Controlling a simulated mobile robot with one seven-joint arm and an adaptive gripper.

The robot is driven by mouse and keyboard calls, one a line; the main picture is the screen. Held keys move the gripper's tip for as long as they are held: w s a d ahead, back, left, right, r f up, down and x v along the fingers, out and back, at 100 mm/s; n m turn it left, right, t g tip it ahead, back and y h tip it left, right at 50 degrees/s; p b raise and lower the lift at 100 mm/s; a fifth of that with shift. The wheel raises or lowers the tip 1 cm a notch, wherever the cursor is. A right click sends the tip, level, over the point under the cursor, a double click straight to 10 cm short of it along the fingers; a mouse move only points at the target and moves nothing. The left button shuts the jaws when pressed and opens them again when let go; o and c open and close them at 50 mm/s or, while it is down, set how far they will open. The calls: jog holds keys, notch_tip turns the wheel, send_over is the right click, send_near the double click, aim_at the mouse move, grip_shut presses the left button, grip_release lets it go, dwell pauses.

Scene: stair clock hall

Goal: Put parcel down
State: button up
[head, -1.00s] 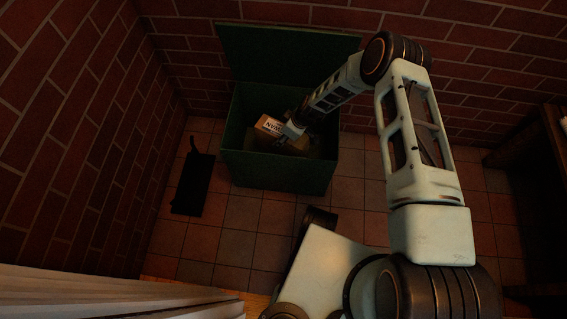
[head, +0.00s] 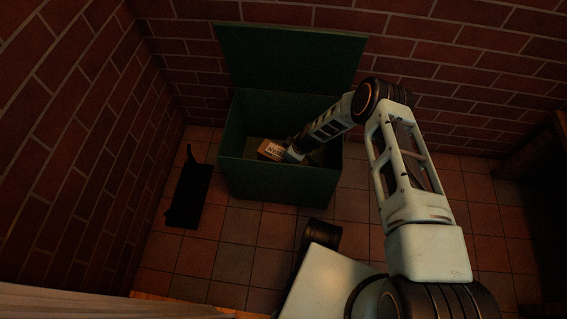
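The parcel (head: 268,149) is a small brown box with a white printed label. It shows inside the green box (head: 275,180), low between its walls. The green box stands on the tiled floor with its lid (head: 290,62) raised against the brick wall. My gripper (head: 288,154) reaches into the green box from the right, close beside the parcel. Its fingers are dark and small, and partly hidden, so I cannot tell whether they grip the parcel. I cannot tell whether the parcel rests on the bottom.
A black angular object (head: 188,192) lies on the floor left of the green box. Brick walls stand close on the left and behind. Dark wooden furniture (head: 530,150) stands at the right. Tiled floor (head: 235,240) is free in front of the box.

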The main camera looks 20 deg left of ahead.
jog(key=shift+f, duration=0.5)
jog(key=shift+f, duration=0.1)
jog(key=o, duration=1.6)
jog(key=p+v, duration=0.4)
jog(key=v, duration=0.8)
jog(key=shift+p, duration=0.35)
